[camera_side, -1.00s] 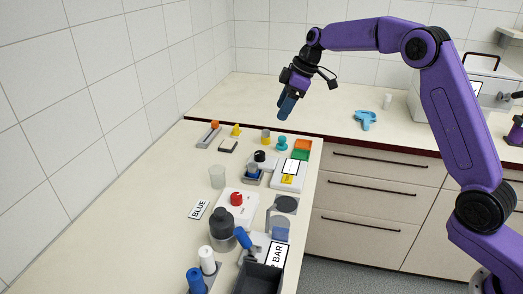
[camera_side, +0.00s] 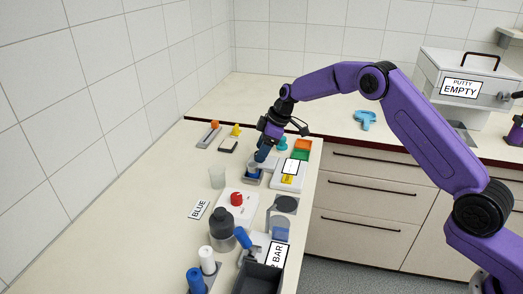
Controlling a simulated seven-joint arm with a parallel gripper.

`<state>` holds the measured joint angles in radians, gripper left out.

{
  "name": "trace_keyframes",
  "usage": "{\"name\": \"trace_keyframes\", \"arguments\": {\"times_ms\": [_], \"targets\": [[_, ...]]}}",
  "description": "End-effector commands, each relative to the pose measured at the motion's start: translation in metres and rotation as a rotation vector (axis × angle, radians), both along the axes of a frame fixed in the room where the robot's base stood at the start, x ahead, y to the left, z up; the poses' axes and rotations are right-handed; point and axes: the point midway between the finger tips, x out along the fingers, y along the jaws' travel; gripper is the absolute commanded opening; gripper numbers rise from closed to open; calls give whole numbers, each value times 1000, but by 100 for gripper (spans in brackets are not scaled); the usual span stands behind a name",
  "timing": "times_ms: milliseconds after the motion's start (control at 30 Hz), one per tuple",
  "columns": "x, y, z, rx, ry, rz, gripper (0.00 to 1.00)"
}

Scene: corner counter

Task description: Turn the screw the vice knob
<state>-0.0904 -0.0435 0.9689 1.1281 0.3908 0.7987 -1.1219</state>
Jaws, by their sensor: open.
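A small fixture with a dark base and a blue body (camera_side: 252,174), which looks like the vice, stands in the middle of the left counter. Its black knob is mostly hidden behind my gripper. My gripper (camera_side: 260,157) points down at the top of this fixture, with its blue fingers at or just above the knob. The fingers are open. I cannot tell whether they touch the knob or stand on both sides of it.
Yellow, teal and orange pieces stand behind. Bare counter lies along the left wall.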

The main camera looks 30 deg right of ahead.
Motion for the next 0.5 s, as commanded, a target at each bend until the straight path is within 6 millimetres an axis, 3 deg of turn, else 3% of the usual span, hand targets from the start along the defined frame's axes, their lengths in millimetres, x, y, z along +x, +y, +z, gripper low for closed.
{"name": "trace_keyframes", "arguments": {"times_ms": [400, 467, 500], "targets": [[2, 3, -8, -1, -1, 1, 62], [2, 3, -8, 0, 0, 1, 46], [2, 3, -8, 0, 0, 1, 33]]}}
